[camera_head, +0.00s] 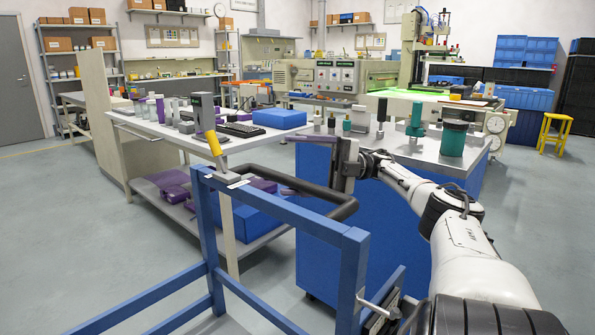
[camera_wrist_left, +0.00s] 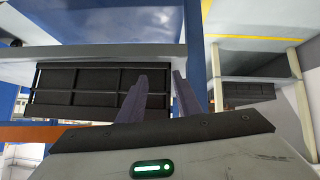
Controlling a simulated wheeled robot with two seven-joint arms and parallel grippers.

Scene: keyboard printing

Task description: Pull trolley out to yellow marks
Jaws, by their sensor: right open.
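A blue tubular trolley frame (camera_head: 275,215) stands in the foreground of the head view, with a black curved handle (camera_head: 343,211) at its top. My right gripper (camera_head: 287,160) reaches in from the right and is at the handle. Its two purple fingers are spread apart, one above the other, pointing left; the lower one overlaps the handle in the picture. I cannot tell whether it touches. My left gripper is outside the head view; in the left wrist view its purple fingers (camera_wrist_left: 158,80) are apart with nothing seen between them. I cannot make out yellow marks for the trolley.
A white workbench (camera_head: 155,127) with bottles and a keyboard stands behind the trolley. A blue cabinet (camera_head: 385,235) with a grey top is behind my right arm. A yellow stool (camera_head: 556,128) is far right. Open grey floor (camera_head: 75,230) lies left. A yellow strip (camera_wrist_left: 258,37) shows in the left wrist view.

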